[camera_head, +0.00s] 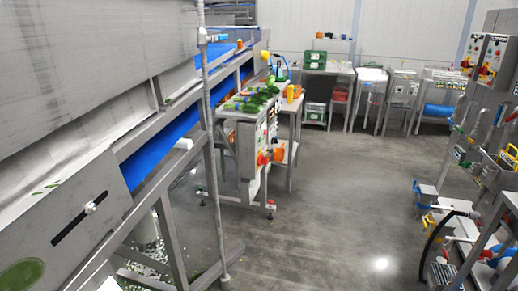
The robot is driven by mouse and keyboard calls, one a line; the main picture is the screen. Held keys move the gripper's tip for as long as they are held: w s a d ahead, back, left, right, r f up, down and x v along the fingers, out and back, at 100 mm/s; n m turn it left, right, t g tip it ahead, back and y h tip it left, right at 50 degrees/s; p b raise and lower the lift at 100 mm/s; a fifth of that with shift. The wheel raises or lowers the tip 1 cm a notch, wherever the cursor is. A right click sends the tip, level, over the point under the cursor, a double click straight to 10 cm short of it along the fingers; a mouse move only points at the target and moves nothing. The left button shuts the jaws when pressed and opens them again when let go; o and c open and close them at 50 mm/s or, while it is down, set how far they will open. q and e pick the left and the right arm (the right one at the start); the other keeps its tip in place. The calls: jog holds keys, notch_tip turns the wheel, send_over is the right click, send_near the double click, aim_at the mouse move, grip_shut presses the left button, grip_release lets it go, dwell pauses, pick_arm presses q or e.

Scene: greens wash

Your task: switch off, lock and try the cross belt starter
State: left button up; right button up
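Neither of my grippers is in view. Grey starter boxes (491,62) with red and yellow rotary switches stand at the upper right edge. Another grey panel (258,140) with a red and yellow switch (262,158) and small buttons is on the side of the bench in the middle. The labels are too small to read, so I cannot tell which one is the cross belt starter. Switch positions are also too small to tell.
A large steel conveyor frame (165,190) with a blue belt (160,150) fills the left. Green produce (250,98) lies on the middle bench. Benches with green crates (315,60) line the back wall. A hose and fittings (445,225) stand at lower right. The grey floor (335,200) between is clear.

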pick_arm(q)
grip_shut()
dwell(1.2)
